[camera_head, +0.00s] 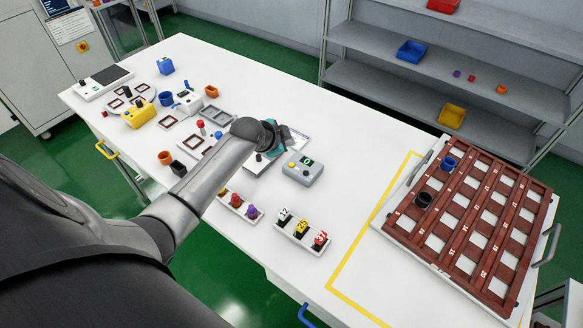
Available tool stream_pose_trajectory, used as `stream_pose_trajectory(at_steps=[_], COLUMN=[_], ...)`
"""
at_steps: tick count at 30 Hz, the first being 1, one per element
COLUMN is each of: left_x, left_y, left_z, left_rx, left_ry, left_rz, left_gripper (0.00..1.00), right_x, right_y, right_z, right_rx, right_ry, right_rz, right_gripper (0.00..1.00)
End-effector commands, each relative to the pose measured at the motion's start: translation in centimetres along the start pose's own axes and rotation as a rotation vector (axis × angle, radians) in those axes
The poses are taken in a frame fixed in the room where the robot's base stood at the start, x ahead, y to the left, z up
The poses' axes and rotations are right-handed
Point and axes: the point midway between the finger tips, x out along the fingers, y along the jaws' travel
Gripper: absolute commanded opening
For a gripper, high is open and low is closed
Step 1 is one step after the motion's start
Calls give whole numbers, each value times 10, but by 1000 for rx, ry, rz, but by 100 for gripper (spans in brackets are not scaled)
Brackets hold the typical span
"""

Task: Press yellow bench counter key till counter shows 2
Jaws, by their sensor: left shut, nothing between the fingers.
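The bench counter is a small grey box (303,173) on the white table, right of the middle of the bench. On its top are a yellow key (292,164) and a small dark display (306,160) with a green digit too small to read surely. My left gripper (288,143) is shut and empty, just behind and to the left of the counter as seen here. I cannot tell how high it is above the table. My left wrist and forearm hide part of the bench behind the counter. My right gripper is not in view.
A dark red crate tray (468,225) with several cells and two pots stands at the right. A rack of numbered blocks (302,235) and a rack of coloured knobs (238,207) lie in front of the counter. Grey shelves (450,70) stand behind.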

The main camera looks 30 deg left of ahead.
Motion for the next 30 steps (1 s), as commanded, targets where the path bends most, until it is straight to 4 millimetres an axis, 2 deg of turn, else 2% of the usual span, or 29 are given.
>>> stream_pose_trajectory(at_steps=[1, 3, 15, 30], left_x=[7, 12, 41, 45], left_y=[5, 9, 30, 32], left_z=[5, 9, 30, 33], left_rx=[-1, -1, 1, 0], left_ry=[0, 0, -1, -1], left_rz=[0, -1, 0, 0], left_gripper=[0, 0, 0, 0], right_x=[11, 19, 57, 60], right_y=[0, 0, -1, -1], right_z=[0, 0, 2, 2], right_rx=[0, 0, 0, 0], right_ry=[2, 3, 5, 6], right_rz=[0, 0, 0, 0], right_gripper=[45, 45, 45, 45])
